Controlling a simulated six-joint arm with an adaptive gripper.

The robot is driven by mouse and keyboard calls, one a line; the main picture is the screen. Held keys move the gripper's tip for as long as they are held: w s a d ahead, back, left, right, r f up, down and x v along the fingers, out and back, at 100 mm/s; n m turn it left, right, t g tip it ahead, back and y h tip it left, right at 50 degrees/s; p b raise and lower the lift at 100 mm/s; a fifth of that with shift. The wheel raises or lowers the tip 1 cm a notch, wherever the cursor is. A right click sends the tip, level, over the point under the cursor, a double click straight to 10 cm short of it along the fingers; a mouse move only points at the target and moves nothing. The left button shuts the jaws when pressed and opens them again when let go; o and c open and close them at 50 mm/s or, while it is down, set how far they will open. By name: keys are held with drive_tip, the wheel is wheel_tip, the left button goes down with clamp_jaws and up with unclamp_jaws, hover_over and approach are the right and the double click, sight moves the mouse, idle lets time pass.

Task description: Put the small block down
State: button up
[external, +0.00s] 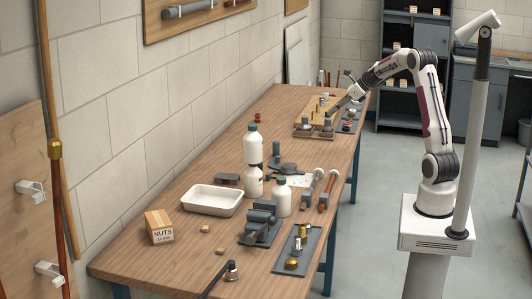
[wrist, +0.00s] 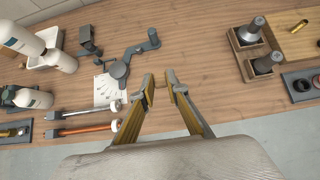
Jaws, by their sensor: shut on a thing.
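My gripper (wrist: 159,80) is over the wooden workbench in the wrist view, its two fingertips close together with a narrow gap. A small wood-coloured block (wrist: 160,81) shows between the tips, mostly hidden by them and hard to tell from the bench top. In the external view my gripper (external: 351,94) is above the far end of the bench; the held block is too small to make out there. Two small wooden blocks (external: 205,229) lie apart on the near part of the bench.
A wooden tray (wrist: 236,68) with dark fittings is right of my gripper. A grey jointed tool (wrist: 135,55), a white sheet and tools lie left. Bottles (external: 282,197), a white tray (external: 212,207), a vise (external: 261,223) and a nuts box (external: 159,227) stand nearer. Bare wood lies between.

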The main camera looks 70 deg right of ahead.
wheel_tip(320, 180, up, 7)
drive_tip(key=w+a+f+n+y, duration=0.1)
drive_tip(key=w+a+n+y, duration=0.1)
drive_tip(key=w+a, duration=2)
drive_tip(key=w+a+n, duration=0.1)
drive_tip(key=w+a, duration=0.2)
drive_tip(key=a, duration=0.8)
drive_tip(key=w+a+n+y, duration=0.1)
drive_tip(key=w+a, duration=0.3)
drive_tip(key=a, duration=0.8)
drive_tip(key=w+a+n, duration=0.1)
drive_tip(key=w+a, duration=0.2)
drive_tip(key=a, duration=0.8)
wheel_tip(320, 180, down, 17)
drive_tip(key=shift+a+g, duration=0.15)
drive_tip(key=shift+g, duration=0.15)
drive_tip(key=shift+f, duration=0.2)
drive_tip(key=shift+f, duration=2.8)
drive_tip(key=shift+f, duration=0.1)
